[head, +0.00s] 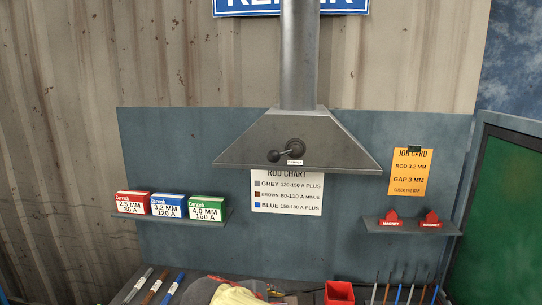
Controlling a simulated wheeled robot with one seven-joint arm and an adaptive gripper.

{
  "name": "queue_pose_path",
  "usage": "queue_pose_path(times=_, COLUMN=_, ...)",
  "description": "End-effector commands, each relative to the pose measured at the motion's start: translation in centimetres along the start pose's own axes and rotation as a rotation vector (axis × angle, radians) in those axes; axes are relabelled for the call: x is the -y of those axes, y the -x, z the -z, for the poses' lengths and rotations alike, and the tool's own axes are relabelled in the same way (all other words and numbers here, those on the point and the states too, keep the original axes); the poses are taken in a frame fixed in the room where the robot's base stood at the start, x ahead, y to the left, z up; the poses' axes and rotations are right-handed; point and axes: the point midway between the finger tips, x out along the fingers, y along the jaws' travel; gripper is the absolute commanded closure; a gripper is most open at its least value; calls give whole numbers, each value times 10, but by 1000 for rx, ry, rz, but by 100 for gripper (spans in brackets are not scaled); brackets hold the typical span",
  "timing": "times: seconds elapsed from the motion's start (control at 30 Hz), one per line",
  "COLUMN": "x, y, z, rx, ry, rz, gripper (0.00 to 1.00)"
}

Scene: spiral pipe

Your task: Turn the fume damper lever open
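The fume damper lever (285,152) is on the front face of the grey fume hood (325,140). It is a dark lever with a round hub at its right end and a ball knob at its lower left end. It points left and slightly down. A small white label (295,162) sits just below the hub; its text is too small to read. My gripper does not show in the head view.
A grey duct (299,55) rises from the hood. Boxes of rods (167,204) stand on a left shelf, red magnets (391,219) on a right shelf. A bench below holds rods, a yellow item (237,295) and a red container (339,293). The space before the lever looks clear.

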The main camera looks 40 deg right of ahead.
Motion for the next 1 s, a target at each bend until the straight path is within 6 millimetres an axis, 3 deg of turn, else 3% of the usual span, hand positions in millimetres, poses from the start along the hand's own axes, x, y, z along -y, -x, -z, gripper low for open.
queue_pose_path(times=0.03, x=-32, y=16, z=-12, rx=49, ry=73, rz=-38, gripper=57)
queue_pose_path(times=0.3, x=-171, y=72, z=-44, rx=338, ry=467, rz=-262, gripper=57)
queue_pose_path(times=0.5, x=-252, y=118, z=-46, rx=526, ry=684, rz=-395, gripper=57)
queue_pose_path(times=0.6, x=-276, y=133, z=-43, rx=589, ry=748, rz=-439, gripper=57)
queue_pose_path(times=0.73, x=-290, y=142, z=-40, rx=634, ry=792, rz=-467, gripper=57)
queue_pose_path(times=1.0, x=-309, y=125, z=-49, rx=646, ry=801, rz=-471, gripper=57)
